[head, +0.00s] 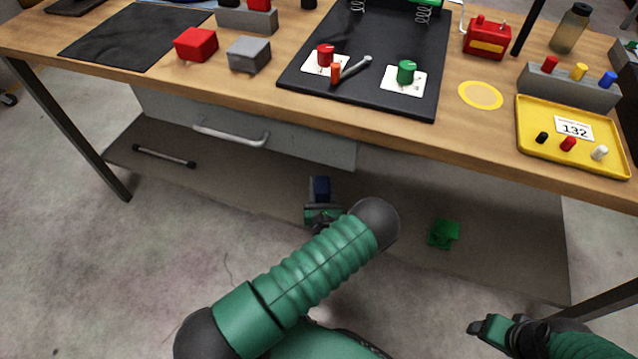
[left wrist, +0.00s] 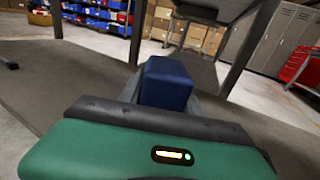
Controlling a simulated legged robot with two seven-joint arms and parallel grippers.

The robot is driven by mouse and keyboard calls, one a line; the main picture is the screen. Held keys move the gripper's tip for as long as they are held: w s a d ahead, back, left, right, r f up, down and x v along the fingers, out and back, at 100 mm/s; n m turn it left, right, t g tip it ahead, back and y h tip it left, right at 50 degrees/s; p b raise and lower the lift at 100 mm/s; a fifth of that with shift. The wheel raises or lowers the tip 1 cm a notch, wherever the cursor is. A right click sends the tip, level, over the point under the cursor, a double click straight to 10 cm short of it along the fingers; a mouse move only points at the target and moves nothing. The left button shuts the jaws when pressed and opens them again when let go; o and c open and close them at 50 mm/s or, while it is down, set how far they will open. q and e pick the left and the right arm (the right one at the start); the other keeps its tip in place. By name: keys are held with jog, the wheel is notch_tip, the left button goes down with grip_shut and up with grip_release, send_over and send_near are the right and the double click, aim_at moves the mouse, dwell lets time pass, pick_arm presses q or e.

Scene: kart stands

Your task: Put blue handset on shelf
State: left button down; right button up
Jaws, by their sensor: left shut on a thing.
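The blue handset (head: 320,187) is a small dark blue block in the head view, below the drawer and under the table's front edge. It also shows as a blue block in the left wrist view (left wrist: 166,84). My left gripper (head: 321,207) is shut on it, with the forearm partly hiding the near side. The lower shelf (head: 510,235) is the wide grey-brown board under the tabletop. The handset appears over this shelf; whether it touches cannot be told. My right gripper (head: 484,328) is at lower right, apart from everything; its jaw gap is unclear.
A green bracket-like piece (head: 443,233) and a dark bar (head: 163,156) lie on the shelf. A grey drawer with a handle (head: 232,136) hangs under the tabletop. Above, the table holds a black mat (head: 425,60) and a yellow tray (head: 545,154).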

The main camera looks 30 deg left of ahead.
pick_arm(q)
jog(key=w+a+f+b, duration=0.4)
jog(key=w+b, duration=0.1)
jog(key=w, duration=0.2)
jog(key=shift+a+f, duration=0.15)
jog(key=c, duration=0.8)
grip_release()
jog(key=shift+f, duration=0.1)
jog(key=shift+c, duration=0.2)
pick_arm(e)
jog(key=s+x, duration=0.1)
jog(key=x, duration=0.5)
jog(key=shift+s+f, duration=0.15)
jog(key=shift+f, duration=0.2)
